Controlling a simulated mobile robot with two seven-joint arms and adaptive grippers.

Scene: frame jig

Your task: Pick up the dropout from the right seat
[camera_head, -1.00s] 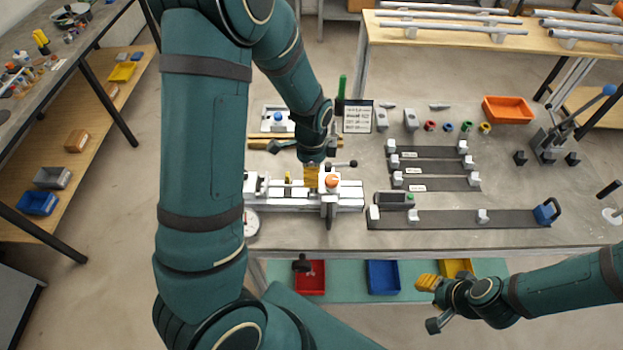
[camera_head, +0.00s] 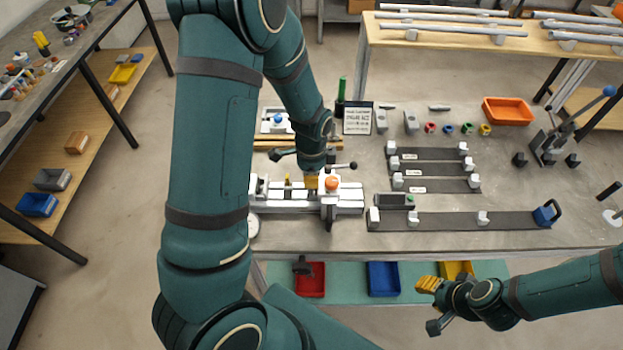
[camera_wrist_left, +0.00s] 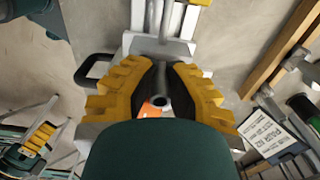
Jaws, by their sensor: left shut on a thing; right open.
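My left gripper (camera_head: 311,184) is at the right end of the white and grey frame jig (camera_head: 280,206), beside an orange knob (camera_head: 331,183). In the left wrist view its yellow fingers (camera_wrist_left: 160,95) are shut on a small dark grey part with a round, hollow end (camera_wrist_left: 159,103), which appears to be the dropout. The fingers hide most of it, and I cannot tell whether it still touches the seat. My right gripper (camera_head: 429,285) is open and empty, in front of the table's front edge, away from the jig.
A small sign (camera_head: 357,118) and a green-handled tool (camera_head: 342,92) stand behind the jig. Grey bars with white blocks (camera_head: 455,219) lie to its right. An orange bin (camera_head: 508,111) sits at the back right. Red (camera_head: 310,279) and blue (camera_head: 383,278) bins are below the front edge.

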